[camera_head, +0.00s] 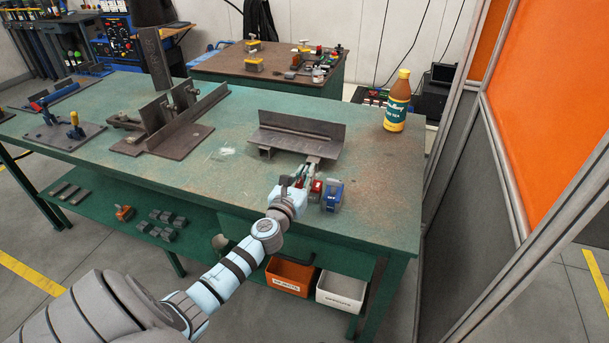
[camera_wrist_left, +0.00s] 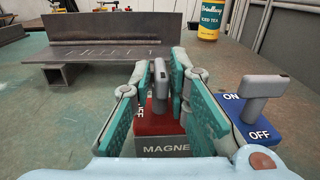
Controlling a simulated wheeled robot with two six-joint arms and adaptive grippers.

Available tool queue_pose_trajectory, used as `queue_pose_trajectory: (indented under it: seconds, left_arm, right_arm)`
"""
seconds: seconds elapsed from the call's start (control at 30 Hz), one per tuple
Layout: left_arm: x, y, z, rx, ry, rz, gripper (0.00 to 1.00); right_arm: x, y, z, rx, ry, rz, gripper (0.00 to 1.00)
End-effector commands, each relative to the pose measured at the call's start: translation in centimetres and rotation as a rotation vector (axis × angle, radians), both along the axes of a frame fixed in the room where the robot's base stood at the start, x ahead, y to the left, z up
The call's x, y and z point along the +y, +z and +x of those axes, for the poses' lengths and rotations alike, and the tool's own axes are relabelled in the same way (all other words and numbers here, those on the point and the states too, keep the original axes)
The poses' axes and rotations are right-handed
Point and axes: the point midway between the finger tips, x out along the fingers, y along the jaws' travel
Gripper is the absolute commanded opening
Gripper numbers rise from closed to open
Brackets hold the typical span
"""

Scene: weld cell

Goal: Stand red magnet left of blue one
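The red magnet (camera_wrist_left: 163,128) stands upright on the green table, its grey handle up. It also shows in the head view (camera_head: 316,186), partly behind my gripper. My left gripper (camera_wrist_left: 160,68) is open, its two teal fingers on either side of the red magnet's handle, with gaps visible beside the handle. The fingers hide parts of the magnet's sides. The blue magnet (camera_wrist_left: 262,122), marked ON and OFF, stands upright just right of the red one; it also shows in the head view (camera_head: 332,194). My right gripper is not in view.
A steel angle piece (camera_head: 297,133) lies behind the magnets. An iced tea bottle (camera_head: 396,103) stands at the back right. A welding fixture (camera_head: 165,135) is on the left. Orange (camera_head: 289,274) and white (camera_head: 341,290) bins sit below the table's front edge. The table right of the blue magnet is clear.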

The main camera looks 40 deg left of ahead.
Motion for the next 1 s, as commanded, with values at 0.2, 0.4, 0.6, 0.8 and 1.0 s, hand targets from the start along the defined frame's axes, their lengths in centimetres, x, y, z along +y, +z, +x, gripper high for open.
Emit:
queue_pose_trajectory:
  seconds: [0.2, 0.4, 0.6, 0.8, 1.0]
  left_arm:
    - [0.0, 0.1, 0.0, 0.0, 0.0, 0.001, 0.31]
    - [0.0, 0.3, -0.1, 0.0, 0.0, 0.001, 0.31]
    - [-1.1, 0.3, -3.4, 0.002, -0.003, 0.001, 0.31]
    - [-2.7, 0.2, -8.5, 0.003, -0.002, 0.0, 0.31]
    - [-3.5, 0.3, -11.3, 0.0, -0.001, 0.001, 0.31]
  right_arm:
    - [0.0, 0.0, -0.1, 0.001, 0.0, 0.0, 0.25]
    - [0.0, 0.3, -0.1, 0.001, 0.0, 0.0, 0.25]
    - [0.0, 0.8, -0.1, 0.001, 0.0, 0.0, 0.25]
    - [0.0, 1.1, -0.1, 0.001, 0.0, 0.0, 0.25]
    - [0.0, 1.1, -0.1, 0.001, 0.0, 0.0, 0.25]
